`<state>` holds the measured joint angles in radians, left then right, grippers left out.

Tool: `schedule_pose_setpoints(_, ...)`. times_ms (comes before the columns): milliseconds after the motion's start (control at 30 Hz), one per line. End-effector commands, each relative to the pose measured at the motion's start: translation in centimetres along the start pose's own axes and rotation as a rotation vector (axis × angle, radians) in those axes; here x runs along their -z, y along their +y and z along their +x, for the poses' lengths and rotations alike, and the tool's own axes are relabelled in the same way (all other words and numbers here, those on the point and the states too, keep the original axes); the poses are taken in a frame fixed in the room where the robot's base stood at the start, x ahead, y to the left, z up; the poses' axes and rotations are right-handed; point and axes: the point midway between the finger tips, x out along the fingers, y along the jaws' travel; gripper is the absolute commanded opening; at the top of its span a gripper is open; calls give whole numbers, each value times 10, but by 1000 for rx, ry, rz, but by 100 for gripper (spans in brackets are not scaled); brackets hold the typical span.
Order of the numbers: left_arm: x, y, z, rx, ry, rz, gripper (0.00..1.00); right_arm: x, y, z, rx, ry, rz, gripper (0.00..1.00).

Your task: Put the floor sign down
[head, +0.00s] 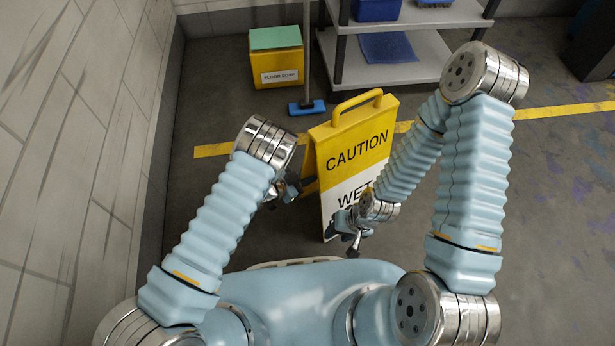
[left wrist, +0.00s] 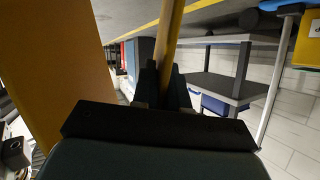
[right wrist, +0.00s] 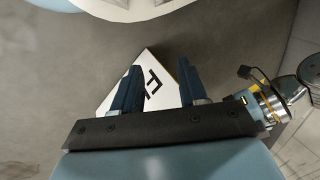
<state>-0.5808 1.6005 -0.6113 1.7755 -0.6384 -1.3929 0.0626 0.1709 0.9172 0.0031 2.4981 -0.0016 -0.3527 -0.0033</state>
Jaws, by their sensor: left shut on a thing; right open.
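The floor sign (head: 352,152) is yellow and white, reads CAUTION and WET, and has a yellow handle on top. It is upright in front of me in the head view. My left gripper (head: 295,187) is at its left side. In the left wrist view my left gripper (left wrist: 164,85) is shut on a narrow yellow edge of the sign, and a wide yellow panel of it (left wrist: 60,65) fills the left. My right gripper (right wrist: 157,82) is open and empty, with a white lettered part of the sign (right wrist: 152,88) beyond its fingers. The right arm hides the sign's lower right; I cannot tell whether it touches the floor.
A yellow box labelled FLOOR SOAP (head: 277,68) and a blue mop (head: 306,107) stand behind the sign. Grey shelving (head: 410,65) is at the back, a wall (head: 75,140) at the left. A yellow line (head: 560,111) crosses the floor. The floor at right is clear.

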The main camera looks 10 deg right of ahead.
Motion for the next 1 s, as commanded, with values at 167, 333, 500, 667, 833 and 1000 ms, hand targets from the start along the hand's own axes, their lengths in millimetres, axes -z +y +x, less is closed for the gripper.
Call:
schedule_pose_setpoints(167,-1,0,0,0,0,0,30,0,0,1,0,0,0,43)
schedule_pose_setpoints(333,-1,0,0,0,0,0,39,0,0,1,0,0,0,43)
schedule_pose_setpoints(500,1,0,0,0,0,0,39,0,0,0,0,0,0,43)
schedule_pose_setpoints(667,1,-1,-17,2,-2,-4,39,0,-1,-4,-1,1,0,43)
schedule_pose_setpoints(833,2,-2,-56,4,-2,-6,39,1,-3,-10,-2,2,1,43)
schedule_pose_setpoints(1000,1,-1,-92,4,-2,-5,39,1,-3,-13,-3,4,1,43)
